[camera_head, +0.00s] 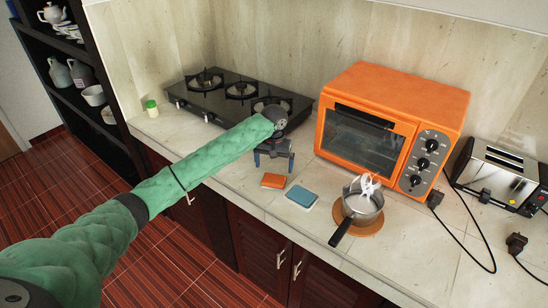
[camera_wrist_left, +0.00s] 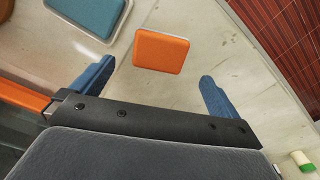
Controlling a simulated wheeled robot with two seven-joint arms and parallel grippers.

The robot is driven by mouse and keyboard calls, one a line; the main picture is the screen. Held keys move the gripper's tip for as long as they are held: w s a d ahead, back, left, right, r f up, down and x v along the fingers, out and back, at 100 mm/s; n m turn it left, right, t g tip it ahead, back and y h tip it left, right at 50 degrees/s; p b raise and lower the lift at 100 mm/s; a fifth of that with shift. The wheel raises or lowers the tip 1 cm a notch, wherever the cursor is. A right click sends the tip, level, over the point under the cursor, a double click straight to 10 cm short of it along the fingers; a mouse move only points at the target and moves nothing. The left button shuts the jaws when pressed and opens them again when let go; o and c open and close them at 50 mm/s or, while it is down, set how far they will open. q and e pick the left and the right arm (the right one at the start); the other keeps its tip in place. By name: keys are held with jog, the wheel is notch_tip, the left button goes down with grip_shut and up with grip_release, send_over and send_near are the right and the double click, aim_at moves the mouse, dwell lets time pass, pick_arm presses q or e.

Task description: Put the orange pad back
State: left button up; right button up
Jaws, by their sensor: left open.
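The orange pad (camera_head: 273,181) is a small flat square lying on the stone counter, in front of the stove and left of the blue pad. In the left wrist view the orange pad (camera_wrist_left: 161,51) lies ahead of the jaws, between the lines of the two blue fingers. My left gripper (camera_head: 273,162) is open and empty above the counter, just behind the orange pad in the head view. Its fingers also show in the left wrist view (camera_wrist_left: 155,90), apart from the pad. My right gripper is not in view.
A blue pad (camera_head: 301,196) lies on a pale base to the right. A steaming pot (camera_head: 362,204) stands on a round brown mat (camera_head: 372,223). An orange oven (camera_head: 400,95), black stove (camera_head: 225,95) and toaster (camera_head: 498,170) line the back. A green-capped jar (camera_head: 151,108) stands far left.

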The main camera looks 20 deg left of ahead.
aim_at(274, 179)
pick_arm(q)
jog(key=shift+r+b, duration=0.85)
jog(key=shift+r, duration=2.1)
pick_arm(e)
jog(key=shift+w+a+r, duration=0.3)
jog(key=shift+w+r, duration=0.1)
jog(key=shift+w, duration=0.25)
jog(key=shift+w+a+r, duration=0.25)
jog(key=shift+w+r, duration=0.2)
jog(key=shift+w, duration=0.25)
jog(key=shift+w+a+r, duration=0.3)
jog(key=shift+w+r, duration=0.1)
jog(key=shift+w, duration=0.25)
